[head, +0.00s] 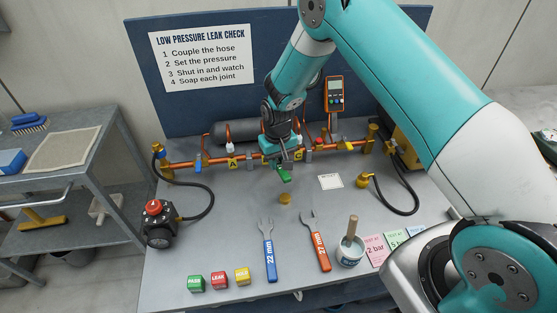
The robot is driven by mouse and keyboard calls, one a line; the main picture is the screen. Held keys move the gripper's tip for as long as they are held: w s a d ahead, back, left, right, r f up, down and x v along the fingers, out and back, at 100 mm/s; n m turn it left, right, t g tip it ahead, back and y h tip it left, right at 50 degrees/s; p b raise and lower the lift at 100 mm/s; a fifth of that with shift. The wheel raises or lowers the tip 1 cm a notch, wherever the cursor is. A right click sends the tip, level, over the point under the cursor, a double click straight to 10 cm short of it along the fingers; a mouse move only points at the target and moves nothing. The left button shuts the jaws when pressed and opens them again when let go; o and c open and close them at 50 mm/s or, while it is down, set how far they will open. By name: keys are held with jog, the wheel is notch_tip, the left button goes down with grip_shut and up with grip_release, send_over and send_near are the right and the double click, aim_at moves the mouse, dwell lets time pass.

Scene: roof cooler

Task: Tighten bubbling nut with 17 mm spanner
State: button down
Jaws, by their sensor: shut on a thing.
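My gripper (285,160) is over the middle of the copper pipe run, shut on a green-handled tool. The green handle (285,176) points toward the camera and down. It looks like a spanner, but its size mark cannot be read and its jaw end is hidden by my gripper. The copper pipe (208,162) runs across the bench with several fittings and the tags A and B or C. No bubbles can be made out; the nut nearest the tool is hidden behind my gripper.
A blue 22 mm spanner (268,252) and an orange-red spanner (317,244) lie on the bench (215,240). A brush pot (350,256), coloured blocks (218,280), a red-topped pump (158,222) and a brass cap (285,198) stand around. A gauge (335,93) is behind the pipe.

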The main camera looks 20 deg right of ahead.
jog(key=shift+a+m, duration=0.5)
jog(key=shift+m, duration=0.1)
jog(key=shift+a+m, duration=0.55)
jog(key=shift+m, duration=0.05)
jog(key=shift+a+b, duration=0.1)
jog(key=shift+b, duration=0.2)
jog(key=shift+w+a+m, duration=0.15)
jog(key=shift+a+m, duration=0.25)
jog(key=shift+m, duration=0.2)
jog(key=shift+w+a+m, duration=0.2)
jog(key=shift+a+m, duration=0.3)
jog(key=shift+m, duration=0.1)
jog(key=shift+b, duration=0.3)
